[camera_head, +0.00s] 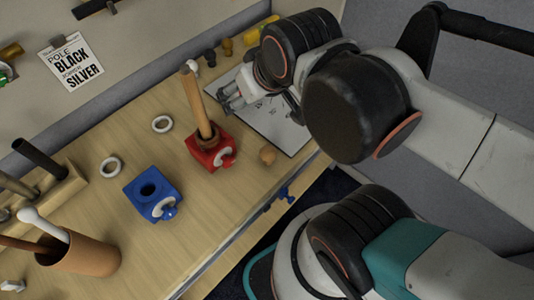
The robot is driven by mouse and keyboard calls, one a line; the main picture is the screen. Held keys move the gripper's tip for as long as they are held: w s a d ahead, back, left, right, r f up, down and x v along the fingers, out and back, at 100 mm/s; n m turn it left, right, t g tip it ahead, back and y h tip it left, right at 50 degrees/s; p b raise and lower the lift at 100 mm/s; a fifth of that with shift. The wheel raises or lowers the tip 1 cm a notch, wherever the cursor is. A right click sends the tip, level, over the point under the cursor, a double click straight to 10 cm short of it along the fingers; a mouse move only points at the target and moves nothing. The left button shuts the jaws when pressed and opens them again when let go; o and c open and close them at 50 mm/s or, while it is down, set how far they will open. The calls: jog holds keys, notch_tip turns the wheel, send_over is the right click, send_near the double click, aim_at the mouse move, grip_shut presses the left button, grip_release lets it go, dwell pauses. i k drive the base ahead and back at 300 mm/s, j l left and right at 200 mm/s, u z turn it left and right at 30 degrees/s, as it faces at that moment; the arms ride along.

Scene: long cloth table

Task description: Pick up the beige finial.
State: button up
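The red base (222,154) holds the upright wooden pole (194,100). A brown cup (85,257) holds rods. A printed white sheet (285,132) lies under my arm.

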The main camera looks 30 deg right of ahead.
aim_at(268, 154)
jog(key=l+u, duration=0.1)
jog(key=u, duration=0.3)
jog(key=k+u, duration=0.1)
jog(key=u, duration=0.3)
jog(key=l+u, duration=0.15)
jog(key=u, duration=0.2)
jog(key=k+u, duration=0.1)
jog(key=u, duration=0.3)
jog(key=k+l+u, duration=0.1)
jog(key=k, duration=0.3)
jog(key=k+l+u, duration=0.1)
jog(key=k+l, duration=0.2)
jog(key=k+z, duration=0.15)
jog(key=k, duration=0.15)
